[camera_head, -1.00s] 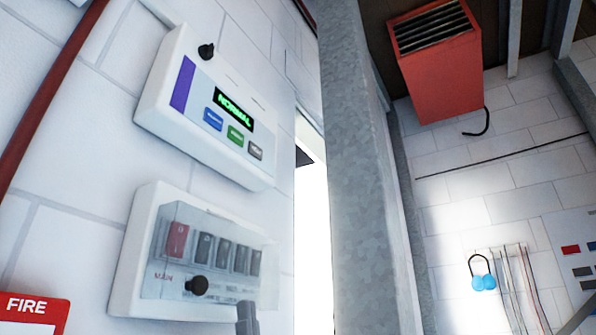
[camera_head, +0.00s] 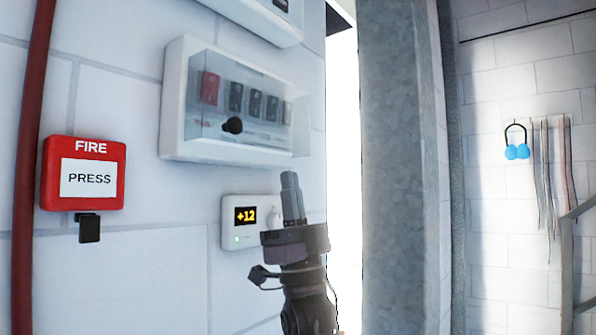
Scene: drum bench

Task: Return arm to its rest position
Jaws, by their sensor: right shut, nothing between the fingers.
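My right gripper (camera_head: 291,197) points upward in the lower middle of the head view. Its fingers are shut together with nothing between them. It stands in front of the white wall, just below the breaker box and beside a small white thermostat (camera_head: 240,238) reading "+12", whose right part it overlaps or nearly overlaps. Whether the gripper touches anything cannot be told. My left gripper is not in view.
A white breaker box (camera_head: 178,120) with a clear cover and black knob hangs above. A red fire call point (camera_head: 110,185) is on the left, beside a red pipe (camera_head: 30,170). A grey steel column (camera_head: 395,180) stands to the right.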

